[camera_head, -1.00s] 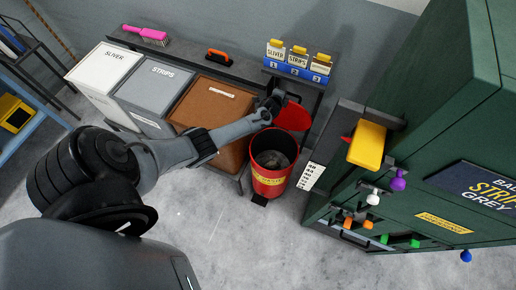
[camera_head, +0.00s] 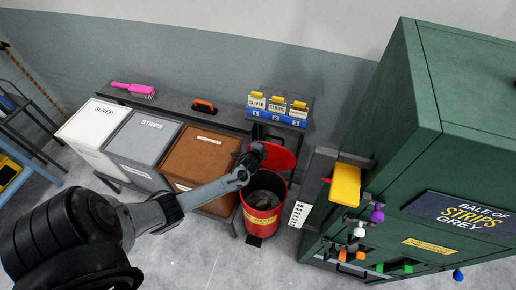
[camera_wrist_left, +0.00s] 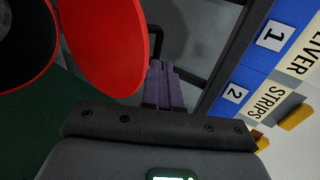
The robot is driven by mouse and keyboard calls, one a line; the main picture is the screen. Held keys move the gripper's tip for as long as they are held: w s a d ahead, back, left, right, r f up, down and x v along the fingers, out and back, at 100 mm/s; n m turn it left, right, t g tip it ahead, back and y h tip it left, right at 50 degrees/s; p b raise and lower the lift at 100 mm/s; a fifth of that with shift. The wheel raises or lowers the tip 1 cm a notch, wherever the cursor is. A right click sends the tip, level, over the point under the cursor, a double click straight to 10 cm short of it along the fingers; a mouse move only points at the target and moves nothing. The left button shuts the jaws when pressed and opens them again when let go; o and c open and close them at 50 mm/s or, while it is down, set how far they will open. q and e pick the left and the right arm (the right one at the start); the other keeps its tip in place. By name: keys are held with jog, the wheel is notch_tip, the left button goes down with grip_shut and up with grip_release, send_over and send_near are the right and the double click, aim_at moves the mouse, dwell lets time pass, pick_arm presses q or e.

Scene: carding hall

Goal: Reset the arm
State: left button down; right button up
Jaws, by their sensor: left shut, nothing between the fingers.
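My left arm reaches in from the left in the head view. Its gripper (camera_head: 254,153) is beside the raised red lid (camera_head: 283,158) of the red bin (camera_head: 262,221), above the bin's back left rim. In the left wrist view its fingers (camera_wrist_left: 162,84) are shut together with nothing between them. The red lid (camera_wrist_left: 108,40) is close on their left there, and the bin's dark mouth shows at the upper left. Whether the fingers touch the lid I cannot tell. My right gripper is in neither view.
A green machine (camera_head: 400,150) with coloured knobs stands at the right.

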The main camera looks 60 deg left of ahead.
pick_arm(q)
jog(key=s+d+g+h+p, duration=0.1)
jog(key=s+d+p, duration=0.2)
jog(key=s+d, duration=0.5)
jog(key=s+d+r+h+p, duration=0.4)
jog(key=s+d, duration=0.4)
jog(key=d, duration=0.4)
jog(key=s+d+r+n+g+h+p, duration=0.1)
jog(key=s+d+r+n+g, duration=0.25)
jog(key=s+d+r, duration=0.45)
jog(key=s+d+r+n+g+h+p, duration=0.1)
jog(key=s+d+r+n+g+h, duration=0.25)
jog(key=r, duration=0.95)
notch_tip(320, 180, down, 76)
jog(key=n+t+y+b, duration=0.1)
jog(key=y+b, duration=0.1)
jog(key=b, duration=7.3)
jog(key=shift+w+d+r+n+t, duration=0.2)
jog(key=shift+d+n+t, duration=0.1)
jog(key=shift+d+t, duration=0.15)
